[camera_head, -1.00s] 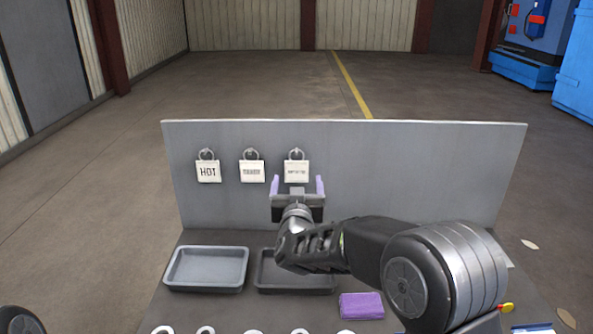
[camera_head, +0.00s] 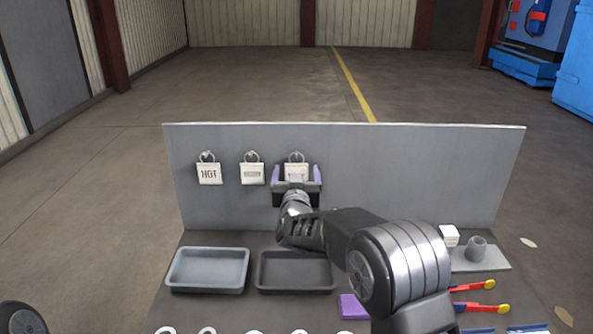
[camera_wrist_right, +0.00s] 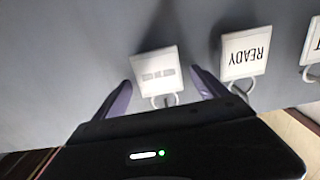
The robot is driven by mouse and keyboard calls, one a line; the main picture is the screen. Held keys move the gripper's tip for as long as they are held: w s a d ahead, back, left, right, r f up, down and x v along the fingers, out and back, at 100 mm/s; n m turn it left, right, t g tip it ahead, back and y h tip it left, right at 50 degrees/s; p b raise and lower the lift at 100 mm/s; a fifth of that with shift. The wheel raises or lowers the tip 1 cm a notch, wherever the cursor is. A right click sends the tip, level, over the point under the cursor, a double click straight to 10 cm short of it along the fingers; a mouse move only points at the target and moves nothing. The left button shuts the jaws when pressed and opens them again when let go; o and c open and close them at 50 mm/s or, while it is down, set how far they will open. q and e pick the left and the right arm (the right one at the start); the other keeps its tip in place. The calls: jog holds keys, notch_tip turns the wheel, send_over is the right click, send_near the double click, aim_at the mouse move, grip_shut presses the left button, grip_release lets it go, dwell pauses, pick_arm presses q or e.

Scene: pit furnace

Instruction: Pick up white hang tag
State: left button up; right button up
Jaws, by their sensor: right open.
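Three white hang tags hang by rings from hooks on an upright grey panel (camera_head: 420,170). The left tag (camera_head: 209,174) reads HOT. The middle tag (camera_head: 252,174) also shows in the right wrist view, where it reads READY (camera_wrist_right: 246,53). The right tag (camera_head: 296,171) has small lettering that I cannot read. My right gripper (camera_head: 297,174) is open, with its purple fingers on either side of the right tag. In the right wrist view this tag (camera_wrist_right: 157,75) sits between the spread fingers, apart from both. My left gripper is not in view.
A light grey tray (camera_head: 207,289) and a dark tray (camera_head: 294,288) lie below the panel. A purple cloth (camera_head: 352,307) lies beside my right arm.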

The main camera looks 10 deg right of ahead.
dwell(0.5)
jog(key=c, duration=1.4)
jog(key=shift+r, duration=0.15)
jog(key=shift+r, duration=0.6)
jog(key=b+v, duration=0.3)
jog(key=v, duration=1.5)
